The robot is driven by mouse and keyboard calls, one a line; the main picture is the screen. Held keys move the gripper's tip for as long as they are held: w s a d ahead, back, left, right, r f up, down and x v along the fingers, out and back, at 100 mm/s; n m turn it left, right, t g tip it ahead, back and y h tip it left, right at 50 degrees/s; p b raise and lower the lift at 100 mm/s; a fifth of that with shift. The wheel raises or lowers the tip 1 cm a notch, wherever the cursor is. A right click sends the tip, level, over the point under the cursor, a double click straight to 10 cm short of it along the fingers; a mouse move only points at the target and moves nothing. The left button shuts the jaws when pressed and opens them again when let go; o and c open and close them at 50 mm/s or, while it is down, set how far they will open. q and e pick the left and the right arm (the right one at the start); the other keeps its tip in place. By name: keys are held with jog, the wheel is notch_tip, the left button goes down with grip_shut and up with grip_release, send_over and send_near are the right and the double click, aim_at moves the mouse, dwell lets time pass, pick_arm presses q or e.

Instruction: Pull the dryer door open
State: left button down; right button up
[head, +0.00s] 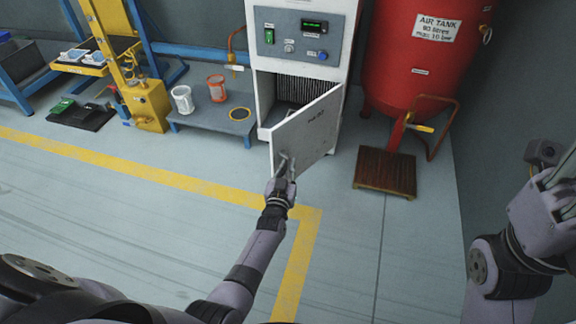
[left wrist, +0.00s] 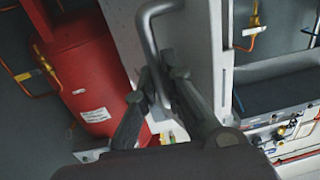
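The dryer door (head: 312,125) is a pale panel in the head view. It stands partly open, swung out from the right side of the white dryer cabinet (head: 262,100). The dark finned inside shows behind it. My left gripper (head: 284,163) is at the door's front face, near its free left edge. In the left wrist view, the grey bar handle (left wrist: 150,40) runs down between the fingertips of my left gripper (left wrist: 160,75), which close on it. My right arm shows at the right edge of the head view, but I cannot make out its gripper fingers.
A red air tank (head: 420,65) stands right of the dryer, with a brown slatted crate (head: 385,172) on the floor before it. A low platform (head: 205,118) with white and orange cups is at the left. The floor in front of the door is clear.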

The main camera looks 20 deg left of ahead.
pick_arm(q)
jog(key=c, duration=1.7)
grip_release()
jog(key=shift+s+d, duration=0.2)
jog(key=shift+s, duration=1.05)
jog(key=shift+s+d, duration=0.25)
jog(key=shift+s, duration=0.95)
jog(key=shift+s+d, duration=0.2)
jog(key=shift+s, duration=1.05)
